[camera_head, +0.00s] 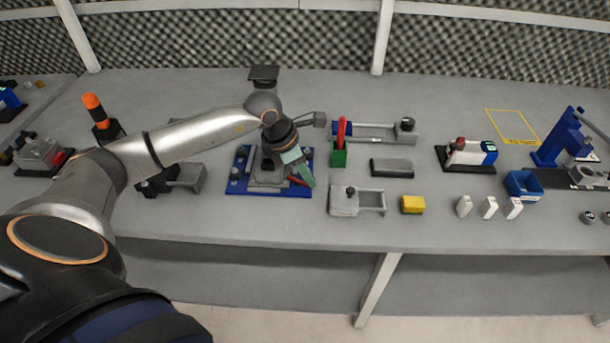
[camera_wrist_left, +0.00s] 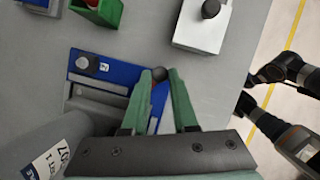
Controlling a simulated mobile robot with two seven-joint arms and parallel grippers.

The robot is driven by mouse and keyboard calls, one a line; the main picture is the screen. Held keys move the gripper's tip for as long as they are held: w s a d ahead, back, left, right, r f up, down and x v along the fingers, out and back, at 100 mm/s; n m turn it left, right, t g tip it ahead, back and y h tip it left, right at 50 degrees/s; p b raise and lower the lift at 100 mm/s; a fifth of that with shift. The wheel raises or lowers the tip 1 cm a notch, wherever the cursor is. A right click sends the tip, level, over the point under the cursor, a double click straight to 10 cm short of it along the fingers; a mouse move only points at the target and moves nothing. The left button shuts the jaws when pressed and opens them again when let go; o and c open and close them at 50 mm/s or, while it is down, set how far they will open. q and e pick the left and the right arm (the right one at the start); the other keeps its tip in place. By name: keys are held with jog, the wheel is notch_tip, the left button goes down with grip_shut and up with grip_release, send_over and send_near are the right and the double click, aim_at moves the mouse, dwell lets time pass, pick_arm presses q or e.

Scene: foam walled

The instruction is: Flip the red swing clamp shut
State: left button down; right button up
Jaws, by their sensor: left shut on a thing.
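The swing clamp sits on a blue base plate (camera_head: 238,187) on the bench, in front of my left arm. Its red lever (camera_head: 298,181) shows low at the right side of the plate. A grey block stands on the plate. My left gripper (camera_head: 306,176) has green fingers pointing down at the plate's right side. In the left wrist view, the fingers (camera_wrist_left: 160,76) are shut on the lever's dark ball knob (camera_wrist_left: 159,72). The blue plate (camera_wrist_left: 122,80) lies beneath them. Most of the red lever is hidden there.
A green holder (camera_head: 339,158) with a red handle (camera_head: 342,130) stands just right of the plate. A grey fixture with a knob (camera_head: 345,203) and a yellow block (camera_head: 412,205) are further right. A dark grey block (camera_head: 392,168) lies behind them. The bench front is mostly clear.

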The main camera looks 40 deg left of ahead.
pick_arm(q)
jog(key=n+b, duration=0.1)
jog(key=n, duration=0.1)
jog(key=w+n+y, duration=0.1)
jog(key=n, duration=0.1)
jog(key=shift+w+n+t+y+b, duration=0.2)
jog(key=shift+n+t+y+b, duration=0.1)
jog(key=shift+n+t+b, duration=0.1)
jog(key=shift+a, duration=0.1)
jog(key=c, duration=0.7)
grip_release()
jog(key=v, duration=1.2)
jog(key=shift+s+r, duration=0.1)
jog(key=shift+r, duration=0.2)
jog(key=shift+f, duration=0.1)
